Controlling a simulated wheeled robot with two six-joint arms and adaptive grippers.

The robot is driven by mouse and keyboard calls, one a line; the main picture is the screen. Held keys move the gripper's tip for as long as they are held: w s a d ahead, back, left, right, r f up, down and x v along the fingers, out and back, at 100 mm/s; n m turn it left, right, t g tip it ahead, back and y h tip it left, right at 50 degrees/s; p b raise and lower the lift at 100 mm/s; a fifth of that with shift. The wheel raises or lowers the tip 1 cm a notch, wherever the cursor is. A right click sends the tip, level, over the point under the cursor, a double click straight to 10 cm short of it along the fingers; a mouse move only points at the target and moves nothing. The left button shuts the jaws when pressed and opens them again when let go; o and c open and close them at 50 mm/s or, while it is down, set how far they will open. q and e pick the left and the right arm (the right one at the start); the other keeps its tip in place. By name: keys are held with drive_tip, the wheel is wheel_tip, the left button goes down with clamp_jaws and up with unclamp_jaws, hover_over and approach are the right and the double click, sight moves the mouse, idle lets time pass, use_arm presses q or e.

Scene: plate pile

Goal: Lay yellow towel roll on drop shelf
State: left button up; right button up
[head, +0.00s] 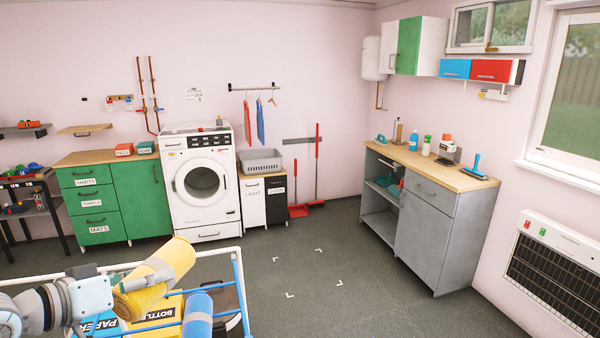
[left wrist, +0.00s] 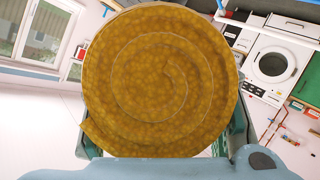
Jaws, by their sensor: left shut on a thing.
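The yellow towel roll (head: 158,282) is in my left gripper (head: 124,284) at the lower left of the head view. It lies tilted, above the white-railed cart. In the left wrist view the spiral end of the roll (left wrist: 160,80) fills the middle and hides most of the fingers. My left gripper is shut on the roll. A small bare wooden wall shelf (head: 87,129) left of the washing machine may be the drop shelf; it is well away from the roll. My right gripper is not in view.
The cart's white rail (head: 205,252) surrounds yellow and blue boxes and a blue roll (head: 198,316). A green cabinet (head: 140,195) and washing machine (head: 198,180) stand along the back wall. A grey workbench (head: 430,215) is at right. The middle floor is clear.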

use_arm(q)
drive_tip(key=s+d+f+m+g+h, duration=0.2)
drive_tip(key=s+d+f, duration=0.2)
drive_tip(key=s, duration=0.3)
drive_tip(key=s+d+f+m+g+h, duration=0.2)
drive_tip(key=s+d+f, duration=0.2)
drive_tip(key=s+d, duration=0.2)
drive_tip(key=shift+s+d+f+m, duration=0.15)
drive_tip(key=shift+s+m, duration=0.25)
drive_tip(key=shift+s, duration=0.15)
drive_tip(key=shift+d, duration=0.1)
